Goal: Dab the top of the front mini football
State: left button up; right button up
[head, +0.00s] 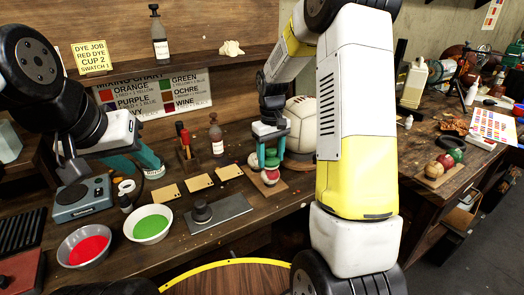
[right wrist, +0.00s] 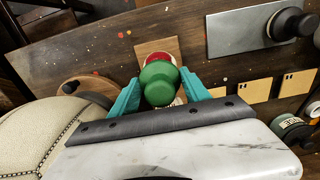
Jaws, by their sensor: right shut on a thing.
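My right gripper (head: 271,150) is shut on a green, knob-shaped dabber (right wrist: 160,82), which it holds upright. The dabber is directly above a small red and white mini football (head: 270,177) on a little wooden board. In the right wrist view the red of the ball (right wrist: 157,58) shows just past the dabber. The dabber hides much of the ball, and I cannot tell whether they touch. My left gripper (head: 108,166) is open and empty, with its teal fingers spread wide above the left of the bench.
A large cream leather ball (head: 302,122) stands behind the right gripper. Bowls of red dye (head: 88,246) and green dye (head: 150,224), a metal plate with a dark knob (head: 222,214) and tan cards (head: 200,182) lie to the left. More small balls (head: 432,170) sit at the right.

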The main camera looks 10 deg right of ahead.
jog(key=shift+r, duration=3.2)
